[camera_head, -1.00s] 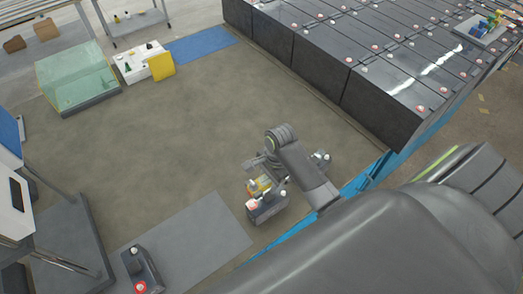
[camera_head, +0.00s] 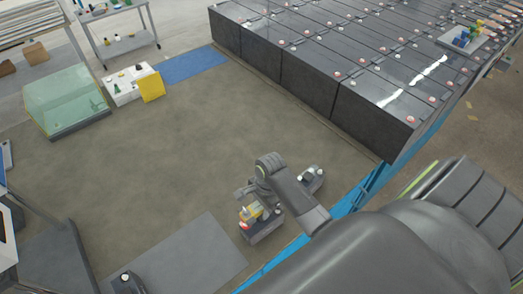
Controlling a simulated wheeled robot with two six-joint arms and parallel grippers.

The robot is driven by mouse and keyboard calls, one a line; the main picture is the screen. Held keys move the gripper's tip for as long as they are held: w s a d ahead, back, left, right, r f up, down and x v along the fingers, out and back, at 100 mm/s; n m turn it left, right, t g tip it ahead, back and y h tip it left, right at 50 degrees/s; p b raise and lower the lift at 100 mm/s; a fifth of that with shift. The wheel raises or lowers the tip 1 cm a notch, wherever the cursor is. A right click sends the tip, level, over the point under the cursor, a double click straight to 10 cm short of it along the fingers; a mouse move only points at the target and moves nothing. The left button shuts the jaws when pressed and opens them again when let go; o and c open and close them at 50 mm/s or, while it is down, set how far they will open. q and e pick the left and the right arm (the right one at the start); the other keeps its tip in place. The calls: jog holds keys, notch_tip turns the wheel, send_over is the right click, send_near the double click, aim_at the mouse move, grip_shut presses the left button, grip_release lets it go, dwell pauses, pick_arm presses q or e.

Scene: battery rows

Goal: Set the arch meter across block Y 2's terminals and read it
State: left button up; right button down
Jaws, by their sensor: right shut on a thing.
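My right arm comes in from the lower right, and my right gripper (camera_head: 256,203) points down over a small dark block (camera_head: 265,230) on the floor. The gripper is shut on a small yellow thing (camera_head: 253,210), likely the arch meter, low over the block's top. A red terminal shows at the block's left end. I cannot tell whether the yellow thing touches the terminals, and its reading is too small to make out. No block label is legible, so I cannot tell which is Y 2. My left gripper is not in view.
Another dark block (camera_head: 314,181) stands right behind the wrist. A lone block (camera_head: 128,284) is on the grey mat (camera_head: 190,250). Large battery rows (camera_head: 300,75) fill the upper right, with a blue rail (camera_head: 350,202) alongside. The middle floor (camera_head: 170,150) is clear.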

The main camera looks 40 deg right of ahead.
aim_at(261, 214)
jog(key=shift+f, duration=0.85)
jog(key=shift+f+b, duration=0.1)
jog(key=shift+b, duration=0.2)
jog(key=shift+p, duration=0.6)
dwell(0.3)
jog(key=shift+p, duration=0.55)
dwell(0.5)
jog(key=shift+f+b, duration=0.5)
jog(key=shift+f, duration=0.75)
